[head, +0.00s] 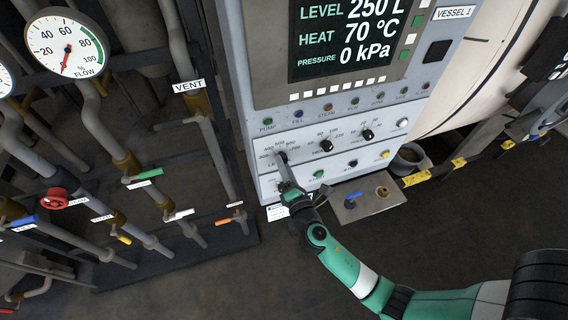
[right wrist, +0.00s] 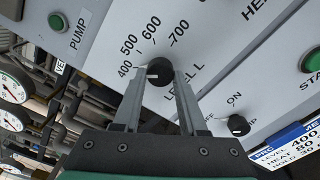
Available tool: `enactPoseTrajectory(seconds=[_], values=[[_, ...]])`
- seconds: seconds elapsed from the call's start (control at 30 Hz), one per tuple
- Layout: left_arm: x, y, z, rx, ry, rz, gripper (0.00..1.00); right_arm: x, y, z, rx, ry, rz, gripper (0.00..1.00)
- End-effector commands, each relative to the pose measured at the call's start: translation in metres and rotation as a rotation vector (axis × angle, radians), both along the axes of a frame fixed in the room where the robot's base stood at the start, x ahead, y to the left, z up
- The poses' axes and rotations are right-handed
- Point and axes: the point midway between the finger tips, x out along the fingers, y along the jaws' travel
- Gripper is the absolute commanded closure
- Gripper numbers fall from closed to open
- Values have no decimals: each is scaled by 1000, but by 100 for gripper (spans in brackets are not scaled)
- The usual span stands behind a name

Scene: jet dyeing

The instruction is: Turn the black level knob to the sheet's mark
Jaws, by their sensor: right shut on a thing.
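The black level knob (right wrist: 159,70) sits on the panel under a printed scale of 400, 500, 600 and 700. My right gripper (right wrist: 160,82) has one finger on each side of it and is shut on it. In the head view the right gripper (head: 284,163) reaches up to the panel's lower left, and its fingers mostly hide the knob. The knob's pointer direction is hard to tell. My left gripper is not in view.
The screen (head: 347,38) reads level 250 L, heat 70 °C, pressure 0 kPa. Two other black knobs (head: 326,145) sit right of the level knob. A small on/off knob (right wrist: 238,126) is near my right finger. Pipes and valves (head: 130,170) fill the left side.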

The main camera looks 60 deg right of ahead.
Motion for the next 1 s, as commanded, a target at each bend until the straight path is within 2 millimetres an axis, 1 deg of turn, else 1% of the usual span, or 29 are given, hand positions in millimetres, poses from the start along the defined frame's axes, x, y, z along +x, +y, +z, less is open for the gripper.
enactPoseTrajectory(seconds=[0.2, 0.67, 0.7, 0.83, 1.0], values=[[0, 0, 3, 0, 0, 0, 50, 0, 0, 1, -42, 32, 1, 100], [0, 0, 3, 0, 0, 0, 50, 0, 0, 1, -51, 39, 0, 100], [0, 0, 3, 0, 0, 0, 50, 0, 0, 1, -51, 39, 0, 51], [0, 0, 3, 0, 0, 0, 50, 0, 0, 0, -50, 39, 0, 29], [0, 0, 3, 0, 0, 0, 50, 0, 0, 0, -50, 39, 0, 29]])
